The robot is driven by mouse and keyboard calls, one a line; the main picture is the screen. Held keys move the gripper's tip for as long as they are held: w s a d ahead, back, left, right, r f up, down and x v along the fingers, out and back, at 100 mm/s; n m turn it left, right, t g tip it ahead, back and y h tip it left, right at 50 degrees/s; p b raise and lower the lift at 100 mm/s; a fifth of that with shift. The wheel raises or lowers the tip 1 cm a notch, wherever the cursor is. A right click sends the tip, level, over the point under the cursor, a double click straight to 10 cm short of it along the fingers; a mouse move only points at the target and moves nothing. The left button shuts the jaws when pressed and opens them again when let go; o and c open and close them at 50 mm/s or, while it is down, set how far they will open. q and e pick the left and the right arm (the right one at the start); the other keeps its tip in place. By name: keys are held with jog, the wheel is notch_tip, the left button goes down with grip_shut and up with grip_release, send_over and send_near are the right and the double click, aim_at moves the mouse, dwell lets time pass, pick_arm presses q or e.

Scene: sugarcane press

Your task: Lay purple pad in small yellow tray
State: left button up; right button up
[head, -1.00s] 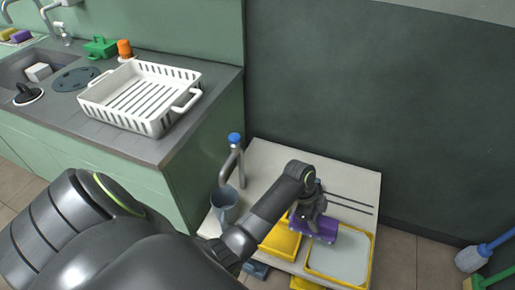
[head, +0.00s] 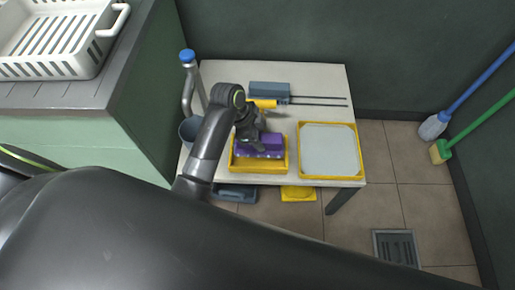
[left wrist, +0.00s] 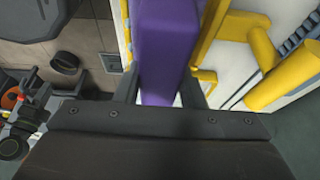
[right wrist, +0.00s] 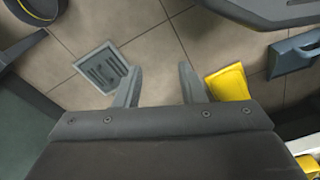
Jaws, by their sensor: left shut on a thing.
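The purple pad (head: 262,144) is at the small yellow tray (head: 258,166) on the low white table. My left gripper (head: 256,140) is shut on the pad from above. In the left wrist view the pad (left wrist: 165,50) runs between the two fingers, with yellow tray edges (left wrist: 212,40) beside it. I cannot tell whether the pad touches the tray floor. My right gripper (right wrist: 157,85) is open and empty, over the tiled floor in the right wrist view.
A larger yellow-rimmed tray (head: 328,150) lies to the right. A blue-grey block (head: 269,90), a yellow piece (head: 262,103) and thin dark rods (head: 320,101) lie behind. A grey cup (head: 190,131) and blue-topped tap (head: 188,58) are left. Brushes (head: 433,126) lean at the right.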

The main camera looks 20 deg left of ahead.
pick_arm(q)
notch_tip(320, 180, down, 2)
jog(key=shift+f, duration=0.15)
notch_tip(320, 180, down, 3)
jog(key=shift+f+b, duration=0.15)
jog(key=shift+b, duration=0.7)
jog(key=shift+f, duration=0.15)
pick_arm(e)
jog(key=r, duration=0.1)
jog(key=w+r, duration=0.1)
jog(key=shift+a+r+t, duration=0.3)
jog(key=shift+a+t, duration=0.05)
jog(key=shift+t, duration=0.05)
pick_arm(q)
jog(key=o, duration=0.9)
